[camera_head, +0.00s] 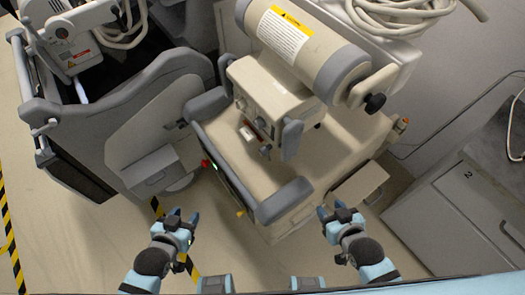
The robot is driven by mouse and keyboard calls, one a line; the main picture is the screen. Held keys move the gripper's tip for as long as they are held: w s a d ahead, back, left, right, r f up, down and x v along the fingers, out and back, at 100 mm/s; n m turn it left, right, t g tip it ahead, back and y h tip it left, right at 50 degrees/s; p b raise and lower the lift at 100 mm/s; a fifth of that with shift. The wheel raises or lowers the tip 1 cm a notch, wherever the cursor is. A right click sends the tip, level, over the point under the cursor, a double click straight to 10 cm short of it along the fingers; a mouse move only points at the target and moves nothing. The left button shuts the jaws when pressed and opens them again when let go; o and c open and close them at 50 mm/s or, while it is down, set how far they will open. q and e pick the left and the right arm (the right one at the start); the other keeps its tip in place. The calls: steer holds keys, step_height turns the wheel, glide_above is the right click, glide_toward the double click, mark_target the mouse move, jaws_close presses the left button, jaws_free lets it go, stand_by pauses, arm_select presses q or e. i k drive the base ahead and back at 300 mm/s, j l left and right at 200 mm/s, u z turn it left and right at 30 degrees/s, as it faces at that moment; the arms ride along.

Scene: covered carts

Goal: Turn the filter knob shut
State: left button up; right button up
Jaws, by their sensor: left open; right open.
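A large beige cylinder (310,48) with a yellow-topped warning label lies across the cart in the upper middle. A black knob (375,103) sticks out near its lower right end. A smaller grey knob (265,151) shows on the box under the cylinder. I cannot tell which is the filter knob or how far either is turned. My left gripper (184,214) is open and empty, left of the cart's front. My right gripper (331,209) is open and empty near the cart's front right corner. Both are apart from the knobs.
The beige cart (232,152) has a grey padded front edge (284,201). A grey machine (140,115) stands close on the left. A grey cabinet (450,235) marked 2 stands at right. Coiled hoses (400,12) lie at the top. Floor in front is clear.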

mark_target(264, 150)
steer(key=j, duration=0.7)
steer(key=j+z, duration=0.15)
steer(key=j, duration=0.55)
steer(key=k+j, duration=0.15)
steer(key=j, duration=0.5)
steer(key=i+z, duration=0.05)
